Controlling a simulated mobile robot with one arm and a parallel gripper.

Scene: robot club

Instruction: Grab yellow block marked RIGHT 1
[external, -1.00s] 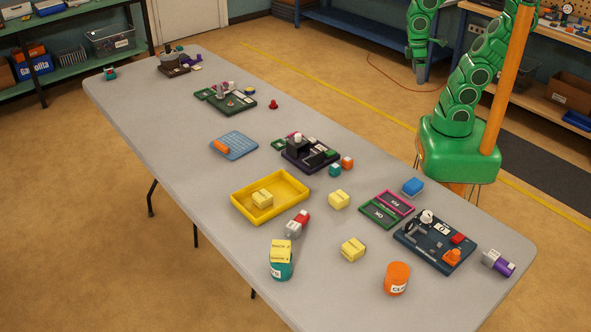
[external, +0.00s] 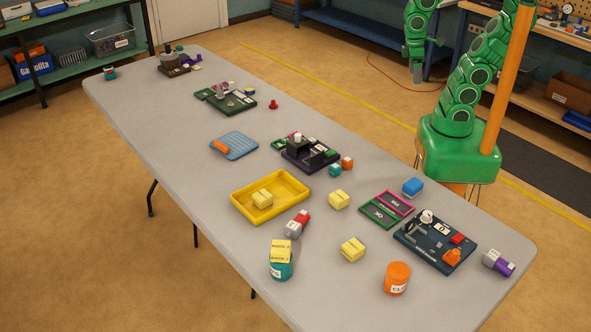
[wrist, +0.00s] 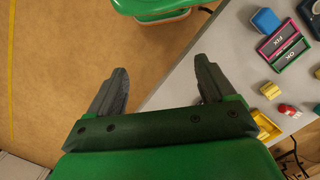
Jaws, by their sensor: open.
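My gripper (wrist: 162,66) is open and empty in the wrist view, over the floor beside the table edge. In the external view it hangs (external: 416,68) behind the table, apart from all blocks. One yellow block (external: 263,198) lies in the yellow tray (external: 240,211). Another yellow block (external: 339,200) sits right of the tray, and a third yellow block (external: 353,249) sits nearer the front. Yellow blocks reading BACK (external: 281,250) are stacked on a teal jar (external: 281,270). I cannot read RIGHT 1 on any block. The wrist view also shows a yellow block (wrist: 270,90).
A red and grey piece (external: 297,224) lies near the tray. The FIX and OK trays (external: 378,212), a blue block (external: 413,187), a dark board (external: 415,250), an orange jar (external: 397,279) and a purple piece (external: 498,263) occupy the table's right. The left front tabletop is clear.

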